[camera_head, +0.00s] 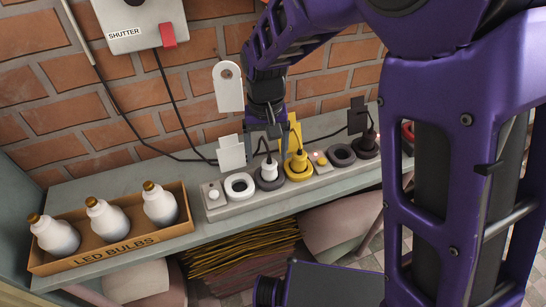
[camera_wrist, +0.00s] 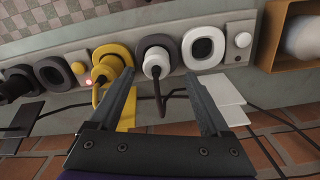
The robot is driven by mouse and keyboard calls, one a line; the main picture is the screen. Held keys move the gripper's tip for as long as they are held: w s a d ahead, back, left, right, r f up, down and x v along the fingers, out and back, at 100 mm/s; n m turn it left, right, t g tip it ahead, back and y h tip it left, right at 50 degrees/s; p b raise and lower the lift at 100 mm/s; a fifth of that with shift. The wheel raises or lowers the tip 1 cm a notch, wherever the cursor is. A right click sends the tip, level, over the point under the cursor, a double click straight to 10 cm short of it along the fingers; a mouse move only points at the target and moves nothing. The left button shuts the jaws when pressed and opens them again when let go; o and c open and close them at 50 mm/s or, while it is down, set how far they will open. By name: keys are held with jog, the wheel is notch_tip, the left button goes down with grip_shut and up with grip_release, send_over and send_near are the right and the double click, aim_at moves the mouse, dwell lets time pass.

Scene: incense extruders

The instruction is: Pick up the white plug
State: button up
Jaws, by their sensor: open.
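The white plug (camera_head: 269,169) sits in a dark grey-ringed socket of the grey power strip (camera_head: 216,213), with a dark cable running from its top. In the wrist view the white plug (camera_wrist: 154,66) is upper centre, just beyond and between my fingertips. My gripper (camera_head: 264,134) hangs behind and above the plug in the head view, with its fingers spread. In the wrist view my gripper (camera_wrist: 160,82) is open and empty, one finger on each side of the plug's cable. I cannot tell the exact gap to the plug.
A yellow plug (camera_head: 298,165) sits right of the white one, then a black plug (camera_head: 367,142). An empty white-ringed socket (camera_head: 239,186) is on the left. White (camera_head: 231,154), yellow and black cards stand behind. An LED bulbs box (camera_head: 110,255) is on the left of the shelf.

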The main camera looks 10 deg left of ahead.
aim_at(270, 162)
jog(key=f, duration=0.3)
jog(key=f+b, duration=0.1)
jog(key=f, duration=0.1)
jog(key=shift+d+f, duration=0.1)
jog(key=shift+d, duration=0.2)
grip_shut()
